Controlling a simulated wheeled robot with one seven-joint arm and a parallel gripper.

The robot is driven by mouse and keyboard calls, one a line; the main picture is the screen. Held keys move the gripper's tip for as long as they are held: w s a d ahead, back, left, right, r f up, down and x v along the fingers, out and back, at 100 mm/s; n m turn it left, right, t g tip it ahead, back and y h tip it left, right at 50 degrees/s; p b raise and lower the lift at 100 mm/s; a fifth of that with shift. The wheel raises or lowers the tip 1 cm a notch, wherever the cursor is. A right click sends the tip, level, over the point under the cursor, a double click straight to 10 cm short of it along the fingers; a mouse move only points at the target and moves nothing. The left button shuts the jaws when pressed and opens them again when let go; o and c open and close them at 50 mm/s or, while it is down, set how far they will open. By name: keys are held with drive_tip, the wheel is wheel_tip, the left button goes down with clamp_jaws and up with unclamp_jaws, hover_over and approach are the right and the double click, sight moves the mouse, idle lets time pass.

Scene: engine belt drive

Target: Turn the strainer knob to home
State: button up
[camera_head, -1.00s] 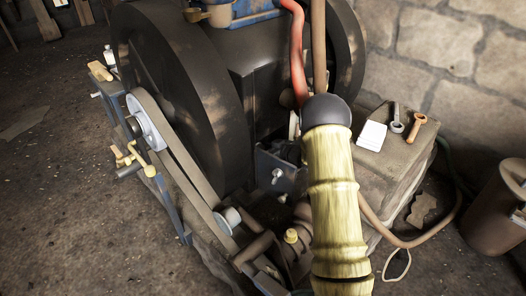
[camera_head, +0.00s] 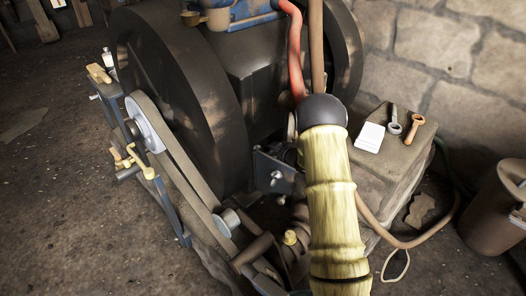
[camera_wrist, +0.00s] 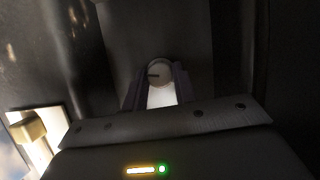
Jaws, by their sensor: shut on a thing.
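A bright white surface shows between the fingers below the knob. The mark points roughly left in this view. In the head view, my yellow banded arm with its dark round joint hides the gripper and the knob.
The engine's large dark flywheel (camera_head: 170,90) and belt (camera_head: 185,165) stand left of my arm. A red hose (camera_head: 297,50) runs down close to my arm. A stone block (camera_head: 385,190) at right carries a white card (camera_head: 369,137) and two tools. A brown bucket (camera_head: 495,210) stands far right.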

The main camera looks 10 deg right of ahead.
drive_tip(key=o, duration=0.8)
drive_tip(key=shift+d, duration=0.1)
drive_tip(key=shift+o, duration=0.9)
drive_tip(key=p+v, duration=0.4)
drive_tip(key=v, duration=0.3)
drive_tip(key=shift+s, duration=0.2)
